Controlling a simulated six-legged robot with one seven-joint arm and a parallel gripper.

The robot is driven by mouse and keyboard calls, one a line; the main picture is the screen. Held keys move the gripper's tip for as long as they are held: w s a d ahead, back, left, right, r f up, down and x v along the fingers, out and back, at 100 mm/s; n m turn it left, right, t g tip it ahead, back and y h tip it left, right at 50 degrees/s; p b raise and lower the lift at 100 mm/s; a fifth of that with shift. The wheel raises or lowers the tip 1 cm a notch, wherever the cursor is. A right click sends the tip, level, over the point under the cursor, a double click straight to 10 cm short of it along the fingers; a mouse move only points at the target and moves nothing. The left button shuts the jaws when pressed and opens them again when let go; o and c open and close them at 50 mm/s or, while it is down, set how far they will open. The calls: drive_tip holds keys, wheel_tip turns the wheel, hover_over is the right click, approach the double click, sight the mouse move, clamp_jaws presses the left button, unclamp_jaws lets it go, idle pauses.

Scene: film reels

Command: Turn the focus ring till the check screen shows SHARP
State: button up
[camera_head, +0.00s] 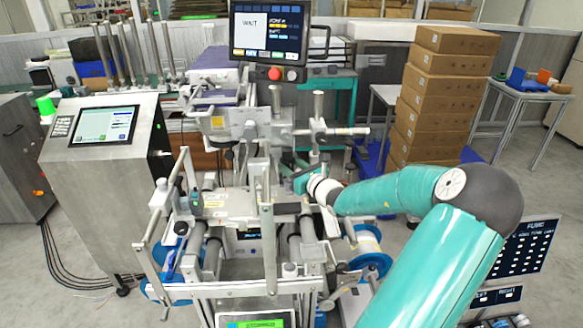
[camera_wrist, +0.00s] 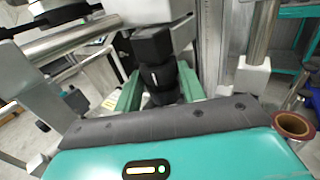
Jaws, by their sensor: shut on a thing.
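The focus ring (camera_wrist: 163,88) is a black ribbed cylinder with a short white mark, below a black block-shaped housing (camera_wrist: 152,45) in the wrist view. My gripper (camera_wrist: 161,92) has its two green fingers on either side of the ring, shut on it. In the head view my gripper (camera_head: 302,178) reaches into the middle of the machine, and the ring cannot be made out there. A dark screen (camera_head: 268,30) at the top shows a white panel that seems to read WAIT. I cannot tell whether this is the check screen.
A steel console with a lit screen (camera_head: 104,125) stands at left. Metal posts and rollers (camera_head: 267,235) crowd around my gripper. Stacked cardboard boxes (camera_head: 440,90) stand behind my arm. A steel post (camera_wrist: 262,45) rises close by at right in the wrist view.

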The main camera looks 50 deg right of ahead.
drive_tip(key=shift+d+r+n+t+y, duration=0.1)
drive_tip(key=shift+d+n+t+y, duration=0.05)
drive_tip(key=shift+n+y, duration=0.55)
drive_tip(key=shift+d+r+n+t+y, duration=0.15)
drive_tip(key=shift+n+y, duration=0.25)
drive_tip(key=shift+y, duration=0.5)
drive_tip(key=shift+f, duration=0.15)
drive_tip(key=o, duration=1)
